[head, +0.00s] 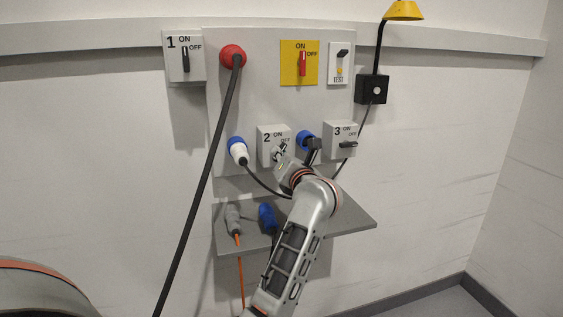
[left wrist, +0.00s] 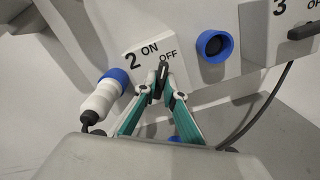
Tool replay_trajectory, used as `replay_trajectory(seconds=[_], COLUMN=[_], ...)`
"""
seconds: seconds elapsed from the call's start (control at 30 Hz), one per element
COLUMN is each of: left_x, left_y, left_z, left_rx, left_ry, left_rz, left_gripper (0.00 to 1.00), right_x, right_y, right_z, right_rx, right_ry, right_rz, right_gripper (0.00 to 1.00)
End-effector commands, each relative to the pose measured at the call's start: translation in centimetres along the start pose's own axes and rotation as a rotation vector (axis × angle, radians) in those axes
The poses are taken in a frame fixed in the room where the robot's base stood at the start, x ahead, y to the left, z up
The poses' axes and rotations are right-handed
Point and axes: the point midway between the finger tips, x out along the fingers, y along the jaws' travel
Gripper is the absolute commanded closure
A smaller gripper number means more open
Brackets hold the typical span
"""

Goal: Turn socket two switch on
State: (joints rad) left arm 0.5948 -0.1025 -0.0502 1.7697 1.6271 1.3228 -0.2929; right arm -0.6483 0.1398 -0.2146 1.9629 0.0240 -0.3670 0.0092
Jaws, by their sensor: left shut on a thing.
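The grey socket two switch box (head: 265,133) is low on the middle of the panel, marked 2, ON and OFF. In the left wrist view the same box (left wrist: 134,61) shows its black switch handle (left wrist: 163,70) between the fingertips. My left gripper (head: 279,154) is at the lower part of the box, and its green-sided fingers (left wrist: 161,84) are shut on the handle. The handle's upper end shows below the labels, between ON and OFF. Its exact setting is hard to tell, as the fingers hide its lower part. My right gripper is not in view.
A white and blue plug (head: 238,151) with a cable sits left of box two. A blue socket (left wrist: 214,46) and switch box three (head: 341,138) are on the right. A shelf (head: 350,219) juts out below. A thick black cable (head: 205,180) hangs at the left.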

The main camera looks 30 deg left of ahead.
Motion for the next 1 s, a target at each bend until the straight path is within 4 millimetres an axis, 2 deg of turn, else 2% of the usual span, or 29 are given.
replay_trajectory(seconds=[0.1,0.5,1.0], left_x=[0.0,0.0,0.0], left_y=[-0.4,-0.4,-0.2], left_z=[-0.4,-0.4,-0.1], left_rx=[-0.110,-0.432,-0.595], left_ry=[0.003,0.004,0.004], left_rz=[-0.002,-0.002,-0.002], left_gripper=[1.00,1.00,1.00], right_x=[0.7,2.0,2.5], right_y=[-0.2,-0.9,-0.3], right_z=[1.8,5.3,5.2], right_rx=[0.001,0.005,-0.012], right_ry=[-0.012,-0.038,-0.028], right_rz=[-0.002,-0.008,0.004], right_gripper=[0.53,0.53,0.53])
